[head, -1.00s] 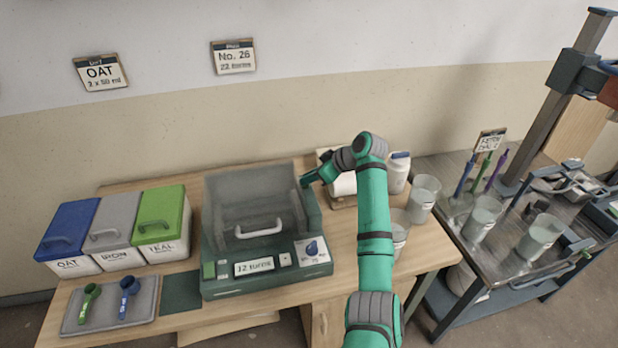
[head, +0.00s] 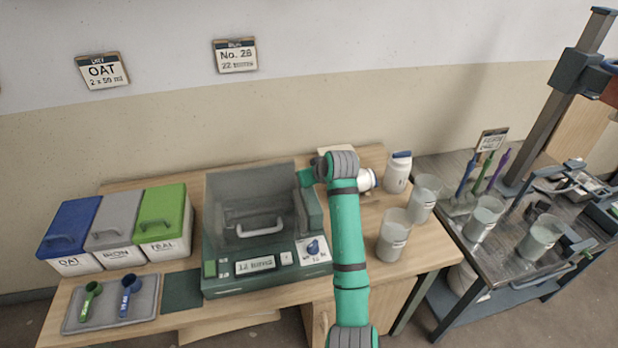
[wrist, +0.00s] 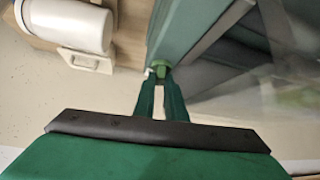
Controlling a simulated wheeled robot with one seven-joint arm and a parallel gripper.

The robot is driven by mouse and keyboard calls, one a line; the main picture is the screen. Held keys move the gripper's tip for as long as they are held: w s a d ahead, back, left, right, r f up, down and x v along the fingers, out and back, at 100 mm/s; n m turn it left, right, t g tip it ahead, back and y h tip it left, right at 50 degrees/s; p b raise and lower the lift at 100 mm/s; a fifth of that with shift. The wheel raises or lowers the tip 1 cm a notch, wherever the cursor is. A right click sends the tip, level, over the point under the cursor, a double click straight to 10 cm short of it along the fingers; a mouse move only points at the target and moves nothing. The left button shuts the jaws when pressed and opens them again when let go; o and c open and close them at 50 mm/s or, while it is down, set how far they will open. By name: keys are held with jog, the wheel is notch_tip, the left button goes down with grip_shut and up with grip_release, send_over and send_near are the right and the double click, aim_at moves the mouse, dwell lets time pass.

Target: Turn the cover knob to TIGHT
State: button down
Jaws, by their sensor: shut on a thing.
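The head view shows my gripper (head: 306,178) mostly hidden by my arm. The green knob's marks and setting are not visible.
A white roll (head: 366,180), a lidded white jar (head: 398,173) and clear cups (head: 393,237) stand right of my arm. Blue, grey and green-lidded bins (head: 163,218) and a scoop tray (head: 72,325) are left. A metal cart (head: 470,265) stands further right.

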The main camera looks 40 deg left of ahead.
jog(key=shift+w+r+m, duration=0.1)
jog(key=shift+m, duration=0.3)
jog(key=c, duration=1.8)
grip_release()
jog(key=shift+s+a+f, duration=0.2)
jog(key=shift+s+a, duration=0.05)
jog(key=shift+s, duration=0.1)
jog(key=shift+n, duration=0.3)
